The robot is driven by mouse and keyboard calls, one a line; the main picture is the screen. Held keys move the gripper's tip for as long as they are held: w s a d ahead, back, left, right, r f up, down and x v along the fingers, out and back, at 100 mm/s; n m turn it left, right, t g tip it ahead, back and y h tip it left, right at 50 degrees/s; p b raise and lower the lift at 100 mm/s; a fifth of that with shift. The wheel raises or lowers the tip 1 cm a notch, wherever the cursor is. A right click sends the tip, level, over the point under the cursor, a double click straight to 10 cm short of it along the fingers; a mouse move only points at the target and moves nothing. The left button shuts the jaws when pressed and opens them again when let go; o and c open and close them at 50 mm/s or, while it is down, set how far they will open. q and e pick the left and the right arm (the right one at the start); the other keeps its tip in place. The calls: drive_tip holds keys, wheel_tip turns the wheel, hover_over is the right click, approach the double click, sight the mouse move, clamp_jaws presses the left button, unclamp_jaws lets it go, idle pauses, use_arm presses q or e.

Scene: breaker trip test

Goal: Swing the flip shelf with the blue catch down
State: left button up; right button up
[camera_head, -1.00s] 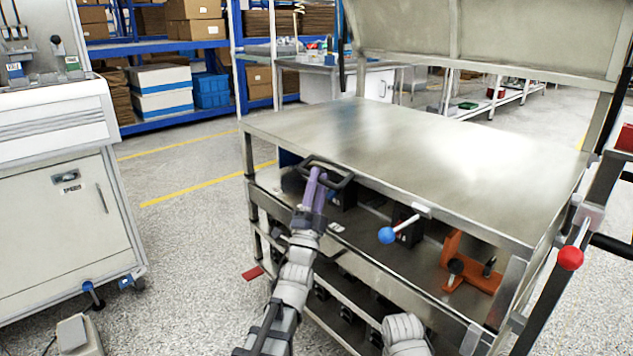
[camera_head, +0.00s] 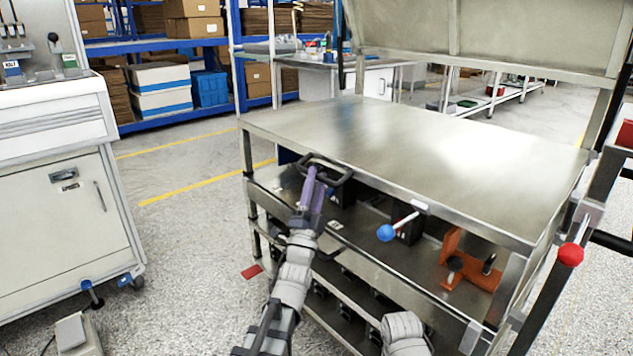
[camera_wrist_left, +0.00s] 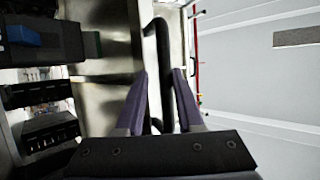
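The flip shelf (camera_head: 400,160) is a steel top lying level on a cart frame. A black loop handle (camera_head: 345,178) is at its left front edge. The blue catch (camera_head: 386,233), a ball on a short lever, is below the front edge. My left gripper (camera_head: 311,175) is at the left part of the handle. My right gripper is not in view.
A red-ball catch (camera_head: 570,254) is on the right post, and a raised steel panel (camera_head: 500,35) stands behind. An orange bracket (camera_head: 470,265) and black parts sit on the lower shelf (camera_head: 425,270). A white cabinet (camera_head: 60,210) stands left, with open floor between.

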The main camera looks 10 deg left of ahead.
use_arm(q)
drive_tip(key=b+v, duration=0.4)
drive_tip(key=v, duration=0.3)
drive_tip(key=shift+s+f+b, duration=0.15)
drive_tip(key=shift+s+b, duration=0.05)
drive_tip(key=shift+b, duration=0.2)
idle(0.3)
